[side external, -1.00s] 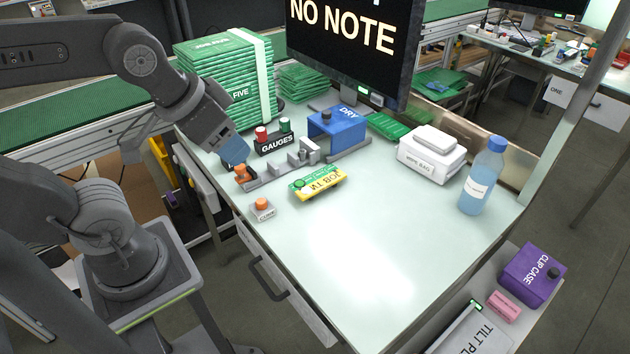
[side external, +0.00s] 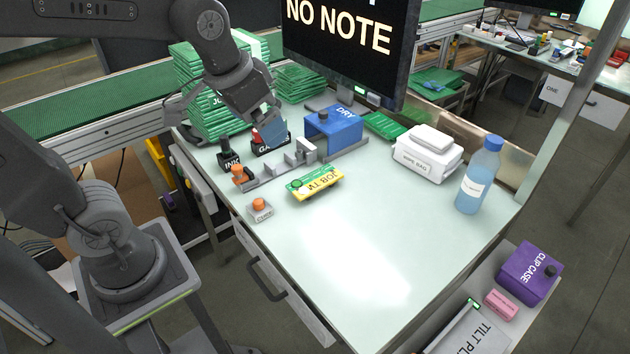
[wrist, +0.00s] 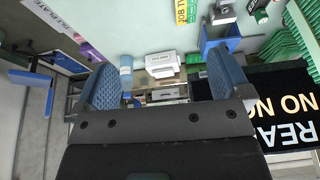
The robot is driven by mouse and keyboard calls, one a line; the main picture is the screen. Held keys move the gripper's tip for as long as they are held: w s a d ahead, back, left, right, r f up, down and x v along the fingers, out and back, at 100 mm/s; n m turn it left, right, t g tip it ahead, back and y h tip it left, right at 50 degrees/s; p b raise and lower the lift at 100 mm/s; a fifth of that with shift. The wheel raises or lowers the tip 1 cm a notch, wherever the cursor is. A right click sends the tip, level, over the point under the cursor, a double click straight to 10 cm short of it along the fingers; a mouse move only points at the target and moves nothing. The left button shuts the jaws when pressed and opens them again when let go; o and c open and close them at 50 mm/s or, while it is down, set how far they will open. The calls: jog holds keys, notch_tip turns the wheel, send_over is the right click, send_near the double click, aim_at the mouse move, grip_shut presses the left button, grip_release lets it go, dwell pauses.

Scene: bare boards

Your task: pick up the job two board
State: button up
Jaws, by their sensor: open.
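The job two board (side external: 315,183) is a small green and yellow board lying on the pale bench top, in front of the grey fixture. Its yellow lettered part (wrist: 181,12) shows at the top edge of the wrist view. My gripper (side external: 271,133) is at the gauges block, behind and left of the board and apart from it. In the wrist view my gripper (wrist: 165,82) has its two blue pads spread wide with nothing between them.
The gauges block (side external: 268,150) is partly hidden by my gripper. An ink bottle (side external: 229,157), a grey fixture (side external: 277,168), a blue DRY box (side external: 333,126) and an orange-topped CONF button (side external: 260,210) surround the board. A wipe bag (side external: 428,155) and bottle (side external: 480,178) stand right. The front bench is clear.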

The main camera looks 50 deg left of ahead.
jog(key=w+a+f+g, duration=0.2)
jog(key=w+a+f, duration=0.1)
jog(key=w, duration=0.6)
jog(key=g, duration=0.2)
send_over(317, 179)
jog(key=f, duration=1.7)
jog(key=shift+s+f, duration=0.1)
jog(key=shift+s, duration=0.3)
jog(key=shift+w+f, duration=0.2)
jog(key=shift+f, duration=1.25)
jog(key=shift+w+f, duration=0.2)
jog(key=shift+f, duration=1.25)
jog(key=c, duration=1)
